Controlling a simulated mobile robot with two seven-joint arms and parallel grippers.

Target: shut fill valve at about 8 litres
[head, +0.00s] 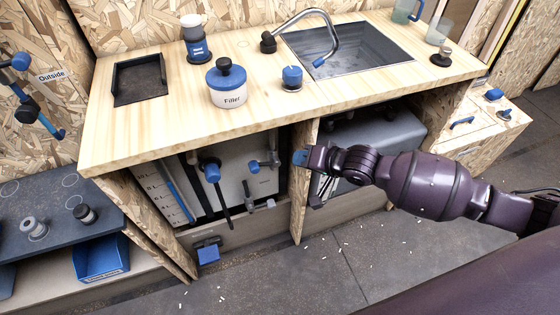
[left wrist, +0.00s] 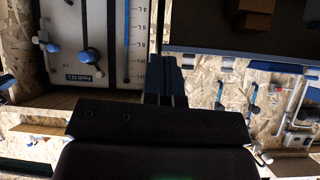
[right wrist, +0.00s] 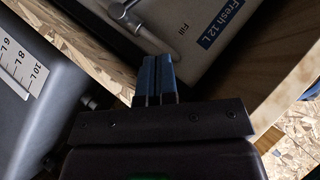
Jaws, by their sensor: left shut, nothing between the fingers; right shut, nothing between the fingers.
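The white fresh-water tank (head: 232,188) stands in the left compartment under the counter. Its litre scale (head: 163,196) and blue level strip (head: 179,190) are on its left; the water level cannot be read surely. A grey-levered valve with a blue end (head: 254,167) is on the tank's right. In the right wrist view a grey lever (right wrist: 124,11) lies beside the word Fill. My right gripper (head: 300,158) is shut and empty at the divider, right of that valve. My left gripper (left wrist: 165,92) is shut and empty, near the scale (left wrist: 139,45); it is outside the head view.
A dark pipe with a blue knob (head: 212,172) stands before the tank. A grey tank (head: 372,138) fills the right compartment. The wooden divider (head: 304,200) is close to my right gripper. The counter (head: 150,125) overhangs both compartments. The floor (head: 330,265) in front has small white bits.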

